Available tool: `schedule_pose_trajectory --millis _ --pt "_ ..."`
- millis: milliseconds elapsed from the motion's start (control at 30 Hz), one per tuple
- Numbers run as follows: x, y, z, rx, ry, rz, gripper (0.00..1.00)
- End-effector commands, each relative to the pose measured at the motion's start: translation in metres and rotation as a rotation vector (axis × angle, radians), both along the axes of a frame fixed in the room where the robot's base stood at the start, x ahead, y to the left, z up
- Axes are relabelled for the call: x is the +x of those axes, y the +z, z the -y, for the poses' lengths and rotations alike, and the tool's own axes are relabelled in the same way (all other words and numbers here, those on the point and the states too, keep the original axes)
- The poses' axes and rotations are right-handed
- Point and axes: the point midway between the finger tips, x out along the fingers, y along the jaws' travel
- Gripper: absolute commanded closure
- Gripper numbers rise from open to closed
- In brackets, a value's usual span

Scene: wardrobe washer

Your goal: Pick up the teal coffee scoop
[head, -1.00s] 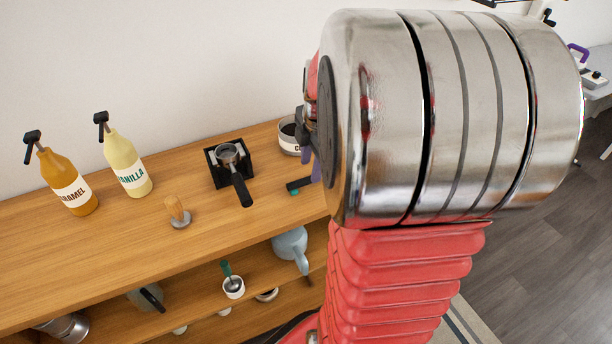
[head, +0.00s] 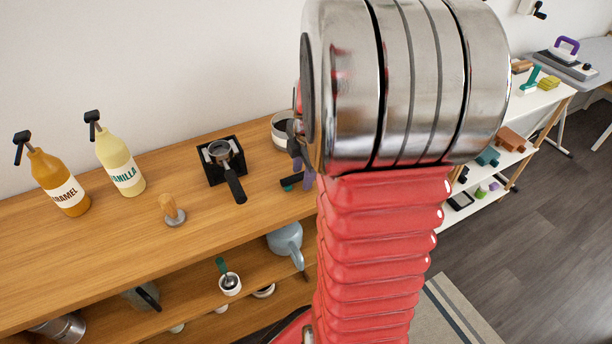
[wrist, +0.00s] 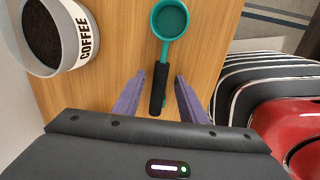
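The teal coffee scoop (wrist: 170,22) lies on the wooden top in the wrist view, its round bowl away from me and its black handle pointing towards my gripper. My gripper (wrist: 160,84) is open, with one purple finger on each side of the black handle. The fingers appear apart from the handle; I cannot tell the height between them. In the head view my arm hides most of the scoop; a small teal and dark bit (head: 291,186) shows beside my purple fingers.
A coffee canister (wrist: 48,36) stands close left of the scoop in the wrist view. A portafilter (head: 222,150) on a black stand, a tamper (head: 171,211) and caramel (head: 62,188) and vanilla (head: 122,168) bottles stand further left. The wooden top's edge lies close right of the scoop.

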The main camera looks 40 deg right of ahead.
Motion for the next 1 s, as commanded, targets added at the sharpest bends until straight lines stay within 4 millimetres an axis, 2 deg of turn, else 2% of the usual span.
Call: schedule_pose_trajectory --millis 433,1000 --pt "0.0001 0.0004 -0.0001 0.0 0.0 0.0 0.62" --pt "0.0002 0.0004 -0.0002 0.0 0.001 0.0 1.0"
